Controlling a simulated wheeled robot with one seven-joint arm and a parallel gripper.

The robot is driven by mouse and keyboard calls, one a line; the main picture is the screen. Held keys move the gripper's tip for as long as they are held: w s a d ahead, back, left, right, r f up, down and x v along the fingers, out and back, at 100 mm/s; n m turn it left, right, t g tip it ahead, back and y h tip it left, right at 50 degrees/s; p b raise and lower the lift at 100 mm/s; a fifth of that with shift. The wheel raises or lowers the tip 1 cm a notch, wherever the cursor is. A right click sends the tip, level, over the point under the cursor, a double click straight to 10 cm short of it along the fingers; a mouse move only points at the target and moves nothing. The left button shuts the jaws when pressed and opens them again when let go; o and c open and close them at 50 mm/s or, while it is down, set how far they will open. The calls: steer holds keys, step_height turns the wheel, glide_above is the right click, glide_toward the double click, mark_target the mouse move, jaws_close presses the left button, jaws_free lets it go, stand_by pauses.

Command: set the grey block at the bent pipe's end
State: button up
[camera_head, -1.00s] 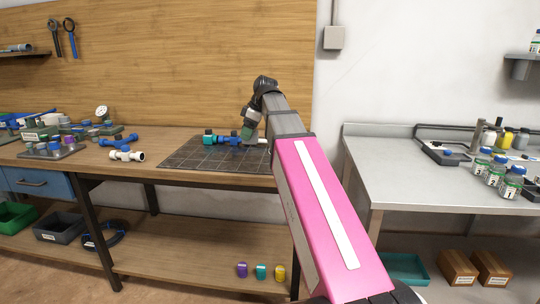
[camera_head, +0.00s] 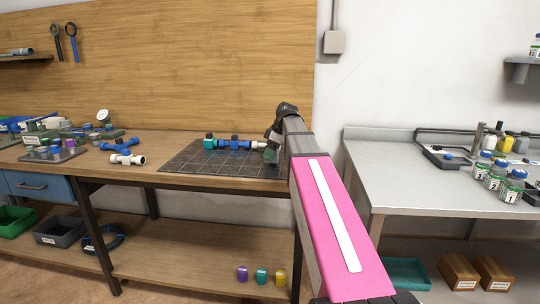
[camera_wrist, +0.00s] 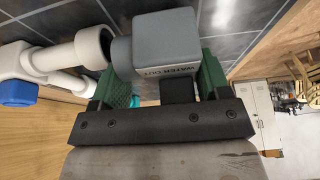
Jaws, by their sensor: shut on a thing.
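The grey block (camera_wrist: 167,45), labelled "WATER OUT", sits between the green fingers of my gripper (camera_wrist: 165,85) in the wrist view. My gripper is shut on it. A grey collar on the block's left side faces the white bent pipe (camera_wrist: 92,46). Collar and pipe end look close together or meeting; I cannot tell whether they are joined. In the head view my gripper (camera_head: 271,152) is at the right end of the pipe line, beside the white pipe's end (camera_head: 257,144). The block is hard to make out there.
The line's blue valve (camera_head: 234,142) and teal valve (camera_head: 208,142) lie on the dark gridded mat (camera_head: 205,164). A white fitting (camera_head: 126,158) and a blue fitting (camera_head: 120,144) lie left of the mat. The front of the mat is clear.

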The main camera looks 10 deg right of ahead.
steer(key=shift+f, duration=0.7)
steer(key=shift+s, duration=0.1)
steer(key=shift+s+f, duration=0.2)
steer(key=shift+f, duration=0.45)
steer(key=o, duration=0.9)
steer(key=shift+o, duration=0.2)
steer(key=shift+r, duration=0.35)
steer(key=w+v, duration=0.1)
steer(key=v, duration=1.1)
steer(key=shift+s+r, duration=0.2)
steer(key=shift+r, duration=0.2)
